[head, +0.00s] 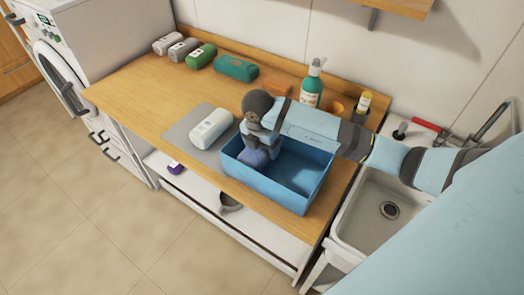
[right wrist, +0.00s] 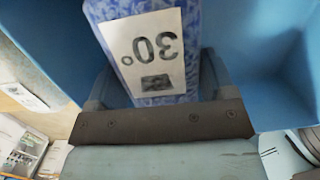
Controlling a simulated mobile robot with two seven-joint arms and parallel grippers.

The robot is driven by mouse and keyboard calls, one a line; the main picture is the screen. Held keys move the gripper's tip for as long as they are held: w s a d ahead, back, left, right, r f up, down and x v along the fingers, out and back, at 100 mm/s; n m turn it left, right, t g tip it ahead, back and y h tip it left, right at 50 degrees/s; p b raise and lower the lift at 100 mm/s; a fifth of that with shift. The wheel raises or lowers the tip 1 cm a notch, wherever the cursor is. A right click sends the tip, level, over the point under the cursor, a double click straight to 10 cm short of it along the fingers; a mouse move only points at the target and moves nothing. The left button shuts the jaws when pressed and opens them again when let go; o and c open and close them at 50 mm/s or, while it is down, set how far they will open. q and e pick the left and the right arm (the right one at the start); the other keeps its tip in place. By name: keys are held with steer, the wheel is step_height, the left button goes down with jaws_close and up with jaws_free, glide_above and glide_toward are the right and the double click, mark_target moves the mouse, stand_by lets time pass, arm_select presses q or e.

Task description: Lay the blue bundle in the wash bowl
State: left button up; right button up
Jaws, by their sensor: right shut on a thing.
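The blue bundle (head: 252,158) is at the left end of the wash bowl (head: 288,203), a blue rectangular tub on the wooden counter. My right gripper (head: 260,143) reaches down over the bowl and is shut on the bundle. In the right wrist view the patterned blue bundle (right wrist: 193,50) sits between the two fingers, with a white "30°" label facing the camera. The bundle is low inside the bowl's walls; I cannot tell whether it touches the floor. My left gripper is not in view.
A white roll (head: 211,129) lies on a grey mat (head: 180,131) left of the bowl. Green, grey and white bundles line the counter's back. A green pump bottle (head: 312,86) stands behind the bowl. A sink (head: 385,205) is at right. The counter's left front is clear.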

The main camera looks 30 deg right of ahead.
step_height(320, 180, down, 3)
steer(key=shift+f, duration=0.1)
steer(key=o, duration=0.8)
steer(key=r, duration=0.4)
steer(key=a+r+b, duration=0.1)
steer(key=r, duration=0.7)
steer(key=shift+s+a+r, duration=0.1)
steer(key=shift+s+a, duration=0.1)
steer(key=shift+s, duration=0.1)
